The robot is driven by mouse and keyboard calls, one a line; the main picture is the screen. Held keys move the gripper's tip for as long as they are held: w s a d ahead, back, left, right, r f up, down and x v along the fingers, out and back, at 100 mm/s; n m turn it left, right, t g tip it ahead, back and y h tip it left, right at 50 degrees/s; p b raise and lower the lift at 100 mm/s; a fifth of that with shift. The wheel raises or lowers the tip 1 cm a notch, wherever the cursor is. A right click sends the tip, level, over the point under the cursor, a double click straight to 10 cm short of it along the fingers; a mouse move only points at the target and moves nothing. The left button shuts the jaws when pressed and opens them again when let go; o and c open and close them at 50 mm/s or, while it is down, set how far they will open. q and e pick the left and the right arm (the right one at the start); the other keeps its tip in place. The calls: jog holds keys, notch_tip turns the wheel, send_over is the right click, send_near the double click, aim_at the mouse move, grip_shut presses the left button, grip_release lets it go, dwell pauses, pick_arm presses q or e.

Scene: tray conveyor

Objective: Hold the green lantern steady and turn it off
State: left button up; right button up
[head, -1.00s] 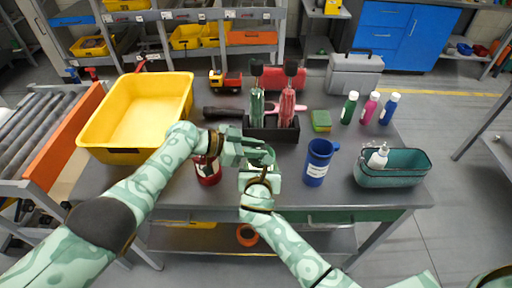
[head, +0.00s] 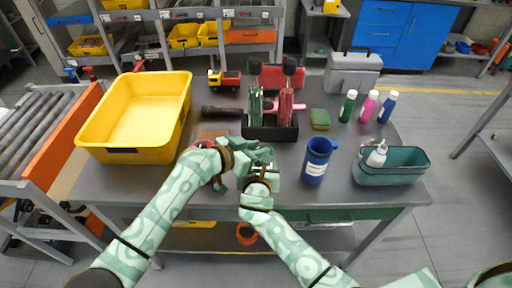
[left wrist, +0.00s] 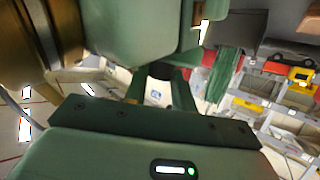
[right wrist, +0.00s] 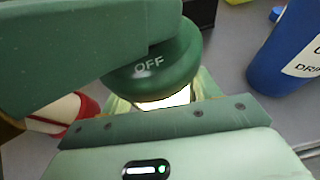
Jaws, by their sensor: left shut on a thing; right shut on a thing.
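The green lantern shows in the right wrist view: its dark green cap (right wrist: 180,68) has the word OFF on it, with a bright pale band below. In the head view the lantern is mostly hidden between my two grippers. My right gripper (head: 260,184) is shut on the lantern from the front, below the cap. My left gripper (head: 262,157) is shut on the cap, reaching in from the left; its dark green part (right wrist: 80,55) covers the cap's left side in the right wrist view. In the left wrist view the gripped part is hard to make out.
A red-and-white thing (right wrist: 62,116) stands close by on the left. A black holder (head: 270,132) with tall green and red items stands behind. A blue mug (head: 316,160) and a teal bin (head: 392,178) are to the right, a yellow crate (head: 120,153) to the left.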

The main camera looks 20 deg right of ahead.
pick_arm(q)
jog(key=shift+a+f, duration=0.1)
jog(key=shift+f, duration=0.05)
dwell(0.3)
jog(key=o, duration=1)
jog(key=v, duration=1.2)
jog(key=shift+s, duration=0.15)
